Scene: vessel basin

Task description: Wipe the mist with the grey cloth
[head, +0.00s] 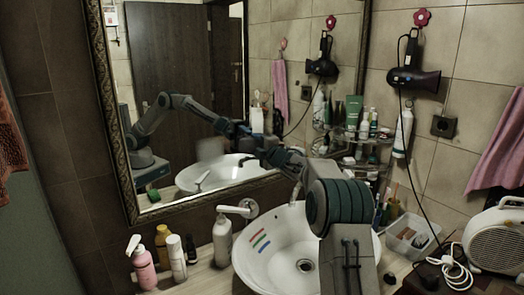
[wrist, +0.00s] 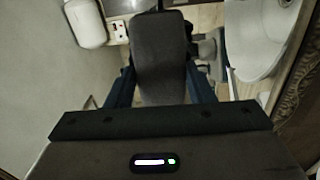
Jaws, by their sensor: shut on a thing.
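The mist (head: 211,149) is a faint whitish patch low on the mirror (head: 195,60), in the head view. My gripper (head: 262,146) is in front of the mirror's lower right part, to the right of the mist, beside its own reflection. In the wrist view my gripper (wrist: 160,75) is shut on the grey cloth (wrist: 163,58), a dark grey piece between the two blue fingers. The cloth is not clear in the head view. I cannot tell whether it touches the glass.
A white basin (head: 275,275) with coloured stripes lies below, with a tap (head: 238,209) at its back. Bottles, including a pink one (head: 143,268), stand left of it. A shelf (head: 355,138), hair dryer (head: 412,80), clear box (head: 412,235) and white heater (head: 498,240) are at right.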

